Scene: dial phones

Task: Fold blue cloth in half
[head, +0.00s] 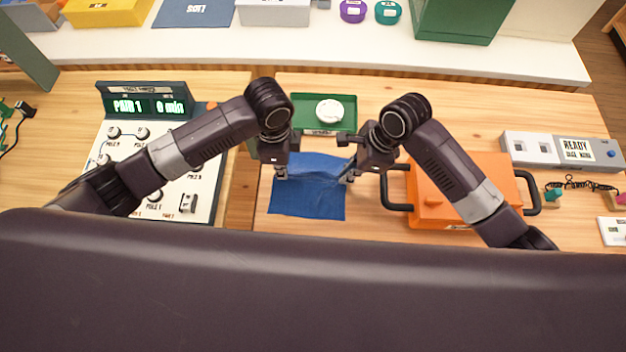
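The blue cloth (305,200) lies on the wooden table in the middle of the head view. Its near part looks flat, and its far part is creased and looks slightly raised between my grippers. My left gripper (281,173) is at the cloth's far left edge, pointing down. My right gripper (348,178) is at the cloth's far right edge, also pointing down. Both seem to touch the cloth there. The fingertips are small and partly hidden, so whether they are shut on it is not clear.
A green tray (342,99) with a round white object (329,111) stands just beyond the cloth. An orange case (432,190) with black handles sits close on the right. A white panel with knobs (118,160) and a display (146,104) is on the left.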

